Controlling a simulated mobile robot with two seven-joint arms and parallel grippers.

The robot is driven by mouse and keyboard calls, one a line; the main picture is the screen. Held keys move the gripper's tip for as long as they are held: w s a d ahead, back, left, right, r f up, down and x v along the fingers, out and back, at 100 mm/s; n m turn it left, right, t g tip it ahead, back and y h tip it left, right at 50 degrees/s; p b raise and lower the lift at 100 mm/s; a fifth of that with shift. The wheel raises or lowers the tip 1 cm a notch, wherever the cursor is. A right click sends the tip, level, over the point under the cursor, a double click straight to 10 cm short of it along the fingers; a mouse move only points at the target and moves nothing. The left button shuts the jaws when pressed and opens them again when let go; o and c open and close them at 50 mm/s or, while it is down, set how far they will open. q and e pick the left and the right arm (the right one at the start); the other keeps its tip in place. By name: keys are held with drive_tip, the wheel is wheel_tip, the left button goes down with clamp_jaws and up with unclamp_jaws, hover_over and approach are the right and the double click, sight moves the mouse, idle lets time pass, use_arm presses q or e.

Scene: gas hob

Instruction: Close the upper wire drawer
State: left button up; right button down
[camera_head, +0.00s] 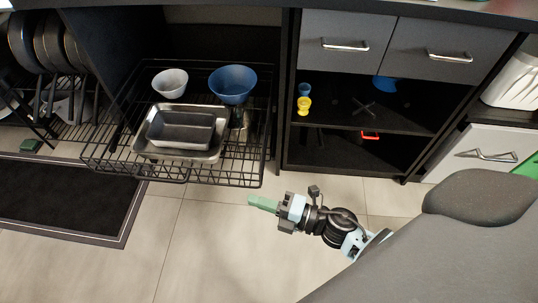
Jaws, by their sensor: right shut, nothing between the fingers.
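The upper wire drawer (215,181) is a black wire basket pulled out from the dark cabinet at the left middle. It holds a white bowl (170,83), a blue bowl (233,84) and metal baking trays (181,131). My right gripper (262,203) is shut and empty, with greenish fingertips pointing left. It is in front of the drawer's right front corner in the picture, apart from it as far as I can tell. My left gripper is not in view.
A dark panel (60,205) with a pale edge stands out at the lower left. Pans (50,42) hang in a rack at the upper left. Open shelves (365,155) with small cups are at the right, below two grey drawers (345,45). The tiled floor is clear.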

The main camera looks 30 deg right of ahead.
sight(241, 180)
drive_tip(key=w, duration=0.2)
drive_tip(key=w+b, duration=0.1)
drive_tip(key=w, duration=0.2)
drive_tip(key=w+a+b, duration=0.1)
drive_tip(key=w, duration=0.1)
drive_tip(key=shift+w, duration=0.2)
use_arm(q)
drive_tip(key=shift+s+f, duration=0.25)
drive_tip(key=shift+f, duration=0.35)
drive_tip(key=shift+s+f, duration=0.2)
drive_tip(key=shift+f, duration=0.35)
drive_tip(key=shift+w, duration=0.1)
